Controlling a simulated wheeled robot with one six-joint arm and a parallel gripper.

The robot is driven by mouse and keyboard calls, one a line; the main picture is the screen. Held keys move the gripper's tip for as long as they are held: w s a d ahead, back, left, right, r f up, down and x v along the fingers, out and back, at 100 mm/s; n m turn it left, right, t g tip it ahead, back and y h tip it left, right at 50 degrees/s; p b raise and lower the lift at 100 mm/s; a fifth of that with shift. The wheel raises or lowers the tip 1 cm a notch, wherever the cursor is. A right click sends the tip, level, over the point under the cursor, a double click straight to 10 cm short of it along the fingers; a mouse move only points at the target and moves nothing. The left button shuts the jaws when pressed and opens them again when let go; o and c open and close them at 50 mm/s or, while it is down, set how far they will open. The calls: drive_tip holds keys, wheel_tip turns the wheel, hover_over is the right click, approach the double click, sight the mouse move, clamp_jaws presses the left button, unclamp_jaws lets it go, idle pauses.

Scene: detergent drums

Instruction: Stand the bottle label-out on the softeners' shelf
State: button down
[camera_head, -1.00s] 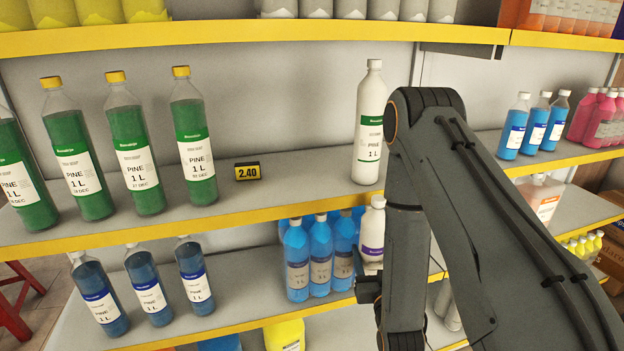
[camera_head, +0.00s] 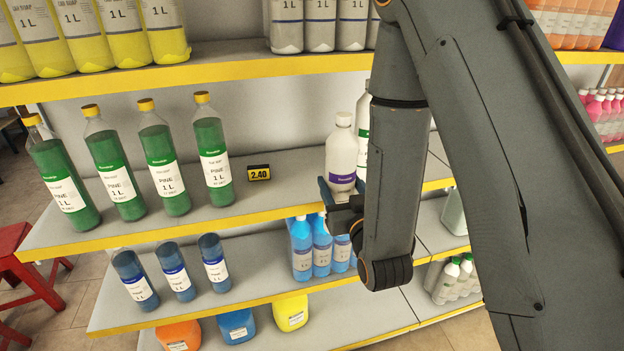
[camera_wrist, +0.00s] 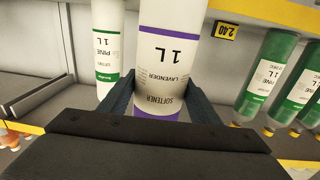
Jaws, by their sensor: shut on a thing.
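My gripper (camera_head: 343,194) is shut on a white bottle (camera_head: 341,150) with a white cap and purple-banded label. The wrist view shows the same bottle (camera_wrist: 172,55) between the fingers, its label reading "SOFTENER LAVENDER 1 L" and facing the wrist. In the head view it is roughly upright at the pine bottles' shelf (camera_head: 290,205), near the yellow front edge. A white bottle with a green label (camera_head: 362,135) stands close behind to the right, partly hidden; it also shows in the wrist view (camera_wrist: 108,40). My fingers hide the held bottle's base, so I cannot tell whether it touches.
Several green pine bottles (camera_head: 166,170) stand left, beside a 2.40 price tag (camera_head: 259,172). Shelf space between the tag and the held bottle is bare. Blue bottles (camera_head: 321,245) stand on the shelf below. The upper shelf's yellow edge (camera_head: 230,63) hangs above.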

sight(330, 163)
drive_tip(key=shift+y, duration=0.3)
drive_tip(key=r, duration=0.2)
drive_tip(key=s+a+r+p, duration=0.1)
drive_tip(key=r, duration=0.1)
drive_tip(key=s+a+r+p, duration=0.1)
drive_tip(key=r, duration=0.1)
drive_tip(key=b+x, duration=0.2)
drive_tip(key=b, duration=0.2)
drive_tip(key=shift+w+f, duration=0.1)
drive_tip(key=shift+w, duration=0.1)
drive_tip(key=b+x, duration=0.4)
drive_tip(key=b, duration=0.4)
drive_tip(key=shift+w+a+b, duration=0.15)
drive_tip(key=shift+w+b, duration=0.15)
drive_tip(key=shift+b, duration=0.05)
drive_tip(key=b, duration=0.4)
drive_tip(key=shift+w+a, duration=0.1)
drive_tip(key=shift+w, duration=0.25)
drive_tip(key=w+a+f+p, duration=0.2)
drive_tip(key=w+f+p, duration=0.1)
drive_tip(key=w, duration=0.6)
drive_tip(key=shift+w+a+p, duration=0.35)
drive_tip(key=shift+a+p, duration=0.05)
drive_tip(key=shift+p, duration=0.25)
drive_tip(key=shift+f, duration=0.3)
drive_tip(key=c, duration=0.6)
unclamp_jaws()
drive_tip(key=shift+f, duration=0.1)
